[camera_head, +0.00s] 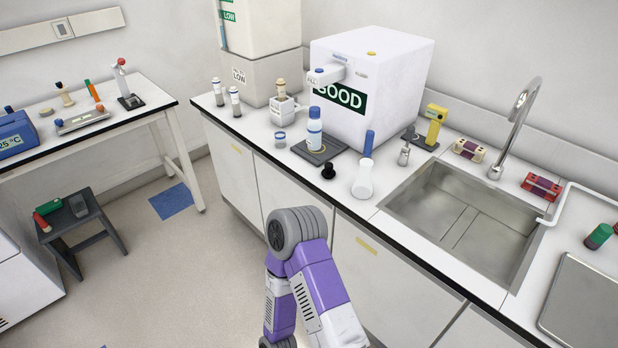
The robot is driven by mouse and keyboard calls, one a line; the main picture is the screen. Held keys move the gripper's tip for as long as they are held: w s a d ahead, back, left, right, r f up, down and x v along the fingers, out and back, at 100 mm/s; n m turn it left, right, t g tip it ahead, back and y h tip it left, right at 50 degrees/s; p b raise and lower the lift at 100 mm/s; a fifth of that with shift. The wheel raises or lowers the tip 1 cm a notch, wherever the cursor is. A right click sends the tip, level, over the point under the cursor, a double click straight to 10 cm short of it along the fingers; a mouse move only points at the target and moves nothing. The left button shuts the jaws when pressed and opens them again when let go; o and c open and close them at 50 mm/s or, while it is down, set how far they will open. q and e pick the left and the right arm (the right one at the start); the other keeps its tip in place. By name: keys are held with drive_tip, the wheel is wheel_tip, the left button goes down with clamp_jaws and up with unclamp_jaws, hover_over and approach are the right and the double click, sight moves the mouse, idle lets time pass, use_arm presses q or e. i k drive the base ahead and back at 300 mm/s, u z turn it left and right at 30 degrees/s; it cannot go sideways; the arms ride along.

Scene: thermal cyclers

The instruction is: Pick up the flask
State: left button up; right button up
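A white flask (363,180) with a narrow neck stands upright on the white counter (318,198), left of the sink. A blue object (368,143) shows just above its neck; I cannot tell whether it is part of the flask or stands behind it. Nothing is touching the flask from my side. A purple and white arm of mine rises at the bottom centre, bends at a grey joint in front of the cabinets, and runs down out of the picture. Neither of my grippers shows.
A metal sink (398,209) with a tap (516,125) lies right of the flask. A large white machine (395,75) stands behind. The counter's front strip is clear.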

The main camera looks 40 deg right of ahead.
sight(362, 188)
drive_tip(key=u, duration=0.1)
drive_tip(key=i, duration=1.3)
drive_tip(key=z, duration=1.1)
